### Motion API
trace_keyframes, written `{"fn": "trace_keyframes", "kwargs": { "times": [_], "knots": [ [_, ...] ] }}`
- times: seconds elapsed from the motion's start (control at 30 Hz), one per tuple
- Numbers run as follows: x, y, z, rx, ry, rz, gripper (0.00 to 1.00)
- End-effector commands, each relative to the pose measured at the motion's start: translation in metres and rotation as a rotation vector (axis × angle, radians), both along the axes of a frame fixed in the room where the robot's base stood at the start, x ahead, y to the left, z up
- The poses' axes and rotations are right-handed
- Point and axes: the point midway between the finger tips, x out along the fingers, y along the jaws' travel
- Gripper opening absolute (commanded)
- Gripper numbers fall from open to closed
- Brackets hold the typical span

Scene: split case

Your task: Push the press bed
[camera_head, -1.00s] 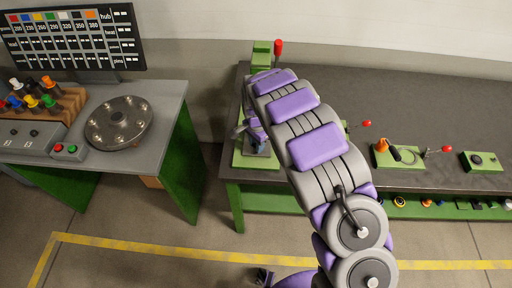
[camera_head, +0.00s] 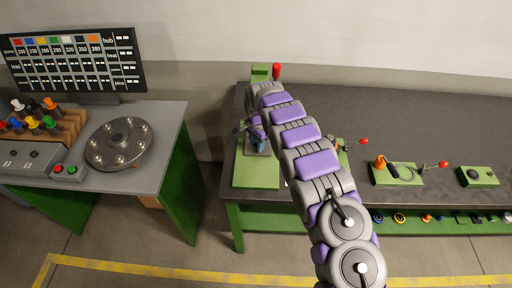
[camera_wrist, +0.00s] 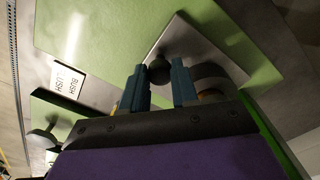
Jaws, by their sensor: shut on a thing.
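The press (camera_head: 262,74), green with a red-tipped lever, stands at the left end of the dark bench. Its green base (camera_head: 256,172) extends toward the front edge. My gripper (camera_head: 257,138) is low over this base, largely hidden by my arm in the head view. In the wrist view, my gripper (camera_wrist: 159,82) has its two blue-grey fingers on either side of a dark round knob (camera_wrist: 158,70). The knob stands on a grey metal plate, apparently the press bed (camera_wrist: 190,42), which lies over the green base. The fingers are shut on the knob; the exact contact is partly hidden.
A white label (camera_wrist: 68,79) lies beside the green base. Green fixtures with red-tipped levers (camera_head: 398,172) stand farther right on the bench (camera_head: 440,125). A grey table (camera_head: 165,120) with a round disc (camera_head: 119,143) is at left, with a floor gap between.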

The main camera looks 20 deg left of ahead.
Motion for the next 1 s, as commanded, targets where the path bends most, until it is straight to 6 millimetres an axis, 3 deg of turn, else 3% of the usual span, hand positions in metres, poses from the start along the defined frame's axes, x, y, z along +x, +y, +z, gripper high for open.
{"fn": "trace_keyframes", "kwargs": {
  "times": [0.73,0.77,1.0],
  "knots": [
    [0.018,0.002,0.001,0.005,-0.009,-0.001,0.00],
    [0.018,0.002,0.001,0.005,-0.010,-0.001,0.31],
    [0.016,0.002,0.001,0.003,-0.007,0.000,0.54]
  ]
}}
